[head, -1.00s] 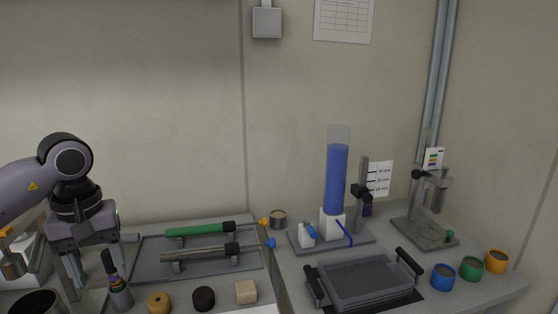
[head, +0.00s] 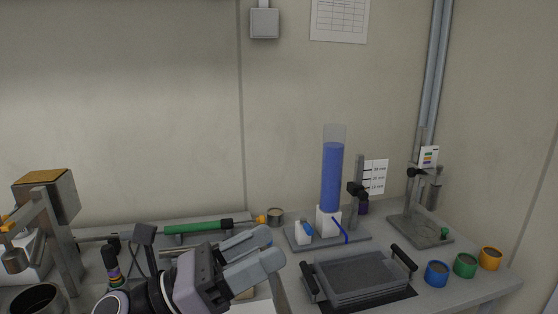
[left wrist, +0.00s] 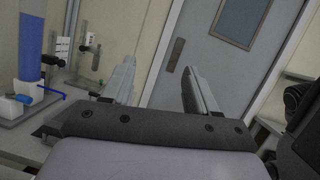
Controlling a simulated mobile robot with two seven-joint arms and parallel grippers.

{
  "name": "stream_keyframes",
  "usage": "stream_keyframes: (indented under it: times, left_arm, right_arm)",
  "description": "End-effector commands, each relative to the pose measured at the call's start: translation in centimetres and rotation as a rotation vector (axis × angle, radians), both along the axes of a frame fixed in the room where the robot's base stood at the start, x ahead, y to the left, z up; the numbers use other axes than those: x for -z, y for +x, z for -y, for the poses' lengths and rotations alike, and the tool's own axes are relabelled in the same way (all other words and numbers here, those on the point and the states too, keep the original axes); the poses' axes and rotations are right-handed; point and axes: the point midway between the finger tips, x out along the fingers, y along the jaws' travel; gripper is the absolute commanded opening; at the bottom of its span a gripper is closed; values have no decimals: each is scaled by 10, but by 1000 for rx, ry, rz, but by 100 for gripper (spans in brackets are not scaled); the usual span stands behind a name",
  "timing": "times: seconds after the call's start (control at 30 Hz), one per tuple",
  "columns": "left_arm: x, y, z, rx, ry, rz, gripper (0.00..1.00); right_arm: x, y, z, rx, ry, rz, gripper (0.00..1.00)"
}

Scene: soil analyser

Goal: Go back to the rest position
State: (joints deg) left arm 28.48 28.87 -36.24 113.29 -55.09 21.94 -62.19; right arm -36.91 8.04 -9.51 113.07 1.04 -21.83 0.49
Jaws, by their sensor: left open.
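My left gripper (head: 262,263) is low in the middle of the head view, in front of the left bench, its fingers pointing right. In the left wrist view its two fingers (left wrist: 160,90) stand apart with nothing between them, so it is open and empty. The gripper and wrist hide part of the bench's front, including most of the dark rod and the small pieces there. My right gripper is not in either view.
A dark tray (head: 362,279) with raised handles lies right of the gripper. Behind it stands a tall blue cylinder (head: 332,178). Blue (head: 437,274), green (head: 465,266) and orange (head: 490,258) cups are at right. The left wrist view shows a door (left wrist: 222,62).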

Motion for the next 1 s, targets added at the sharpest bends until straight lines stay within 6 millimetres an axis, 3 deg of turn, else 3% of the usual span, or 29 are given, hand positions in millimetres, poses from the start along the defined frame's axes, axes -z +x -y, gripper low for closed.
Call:
stream_keyframes:
  times: [0.13,0.23,0.37,0.47,0.57,0.67,0.8,1.0]
  left_arm:
    - [-1,18,-33,-118,-337,-358,58]
    - [13,31,-62,-200,-558,-602,58]
    - [50,40,-102,-315,-847,-919,58]
    - [90,37,-132,-413,-1068,-1156,58]
    - [136,23,-157,-527,-1286,-1383,58]
    - [185,-4,-178,-660,-1501,-1594,58]
    - [243,-56,-196,-866,-1777,-1838,58]
    - [290,-125,-203,-1129,-2041,-2036,58]
  right_arm:
    - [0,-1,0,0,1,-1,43]
    - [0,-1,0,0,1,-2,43]
    - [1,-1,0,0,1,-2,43]
    - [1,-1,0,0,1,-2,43]
    - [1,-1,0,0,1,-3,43]
    - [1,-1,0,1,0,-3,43]
    - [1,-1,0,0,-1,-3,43]
    - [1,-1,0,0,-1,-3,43]
